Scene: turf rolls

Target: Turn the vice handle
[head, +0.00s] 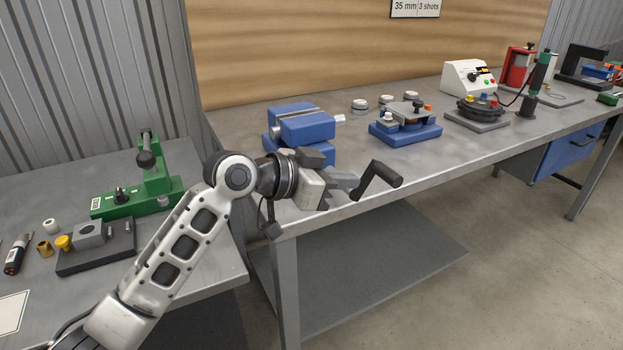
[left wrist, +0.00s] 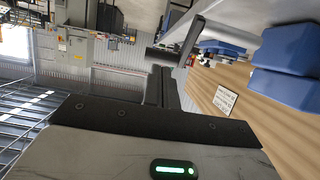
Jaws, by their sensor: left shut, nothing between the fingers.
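The blue vice (head: 305,124) stands near the left front corner of the middle workbench. Its dark crank handle (head: 380,179) sticks out in front of the bench edge, with a cylindrical grip at its right end. My left gripper (head: 352,185) is shut and empty, its fingertips beside the left part of the crank. The gripper hides where the handle joins the vice. In the left wrist view the closed fingers (left wrist: 162,88) point toward the handle (left wrist: 185,45), and blue vice parts (left wrist: 292,55) show at the right. I cannot tell whether the fingers touch the handle. My right gripper is out of view.
A blue fixture (head: 405,130), a round dark fixture (head: 480,110) and a white control box (head: 468,78) stand farther right on the bench. A green press (head: 150,185) and small parts lie on the left table (head: 205,262). Open floor lies to the right.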

